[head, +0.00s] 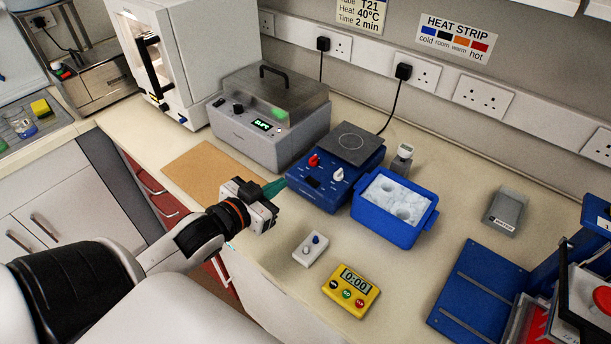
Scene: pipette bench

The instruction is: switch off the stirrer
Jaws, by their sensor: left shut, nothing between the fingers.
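The stirrer (318,190) is a blue box with a dark square plate (352,141) on top. A red knob (314,160) and a white knob (338,175) stand on its sloped front panel. A cable runs from behind it to a wall socket. My left gripper (277,187) is shut and empty, its teal fingertips pointing right, close to the left side of the stirrer's front. I cannot tell whether they touch it. My right gripper is not in view.
A blue ice tub (388,232) stands right of the stirrer. A grey lidded bath (250,135) is behind left. A small white block (311,249) and a yellow timer (351,291) lie in front. A brown mat (200,165) lies left; bench is clear behind the grey box (505,211).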

